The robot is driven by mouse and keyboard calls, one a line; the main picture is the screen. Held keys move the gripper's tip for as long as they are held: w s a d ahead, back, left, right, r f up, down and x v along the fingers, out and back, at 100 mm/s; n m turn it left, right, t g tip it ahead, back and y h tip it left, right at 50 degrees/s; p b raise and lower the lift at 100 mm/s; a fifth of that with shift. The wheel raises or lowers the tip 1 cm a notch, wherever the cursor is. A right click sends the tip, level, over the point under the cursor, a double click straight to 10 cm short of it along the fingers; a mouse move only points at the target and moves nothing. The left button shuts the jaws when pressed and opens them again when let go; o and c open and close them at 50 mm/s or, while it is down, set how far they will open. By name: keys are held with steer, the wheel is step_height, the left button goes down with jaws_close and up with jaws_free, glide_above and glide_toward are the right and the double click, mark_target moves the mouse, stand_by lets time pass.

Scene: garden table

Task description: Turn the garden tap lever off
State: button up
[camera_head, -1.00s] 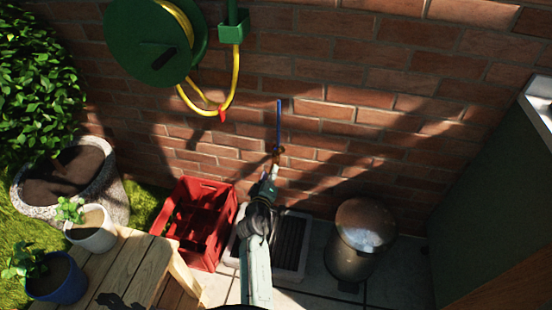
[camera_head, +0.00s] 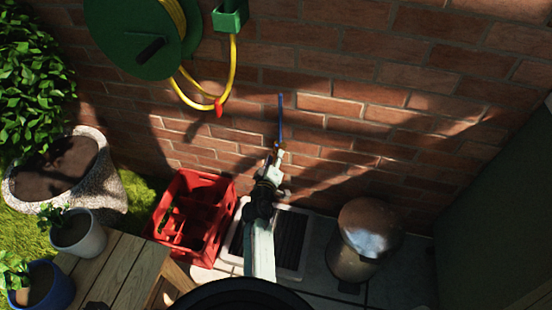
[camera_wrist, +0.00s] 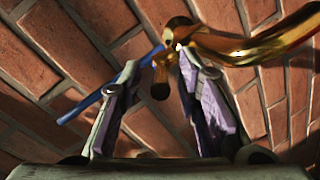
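The brass garden tap (camera_wrist: 235,45) sticks out from the brick wall in the wrist view. Its thin blue lever (camera_wrist: 85,107) slants down to the left, crossing behind my left-hand finger. In the head view the lever (camera_head: 280,118) stands nearly upright against the wall. My gripper (camera_wrist: 158,68) is open, its two fingers apart with a brass knob-like end of the tap showing between them. Whether a finger touches the lever or tap I cannot tell. In the head view my gripper (camera_head: 276,163) is just below the lever, hiding much of the tap.
A green hose reel (camera_head: 135,35) with yellow hose (camera_head: 233,70) hangs upper left. A red crate (camera_head: 190,255) and a drain grate (camera_head: 290,240) lie below. A metal bin (camera_head: 365,240) stands right of them. A wooden table (camera_head: 120,265) with pots is lower left.

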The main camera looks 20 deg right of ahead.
jaws_close()
stand_by(0.7)
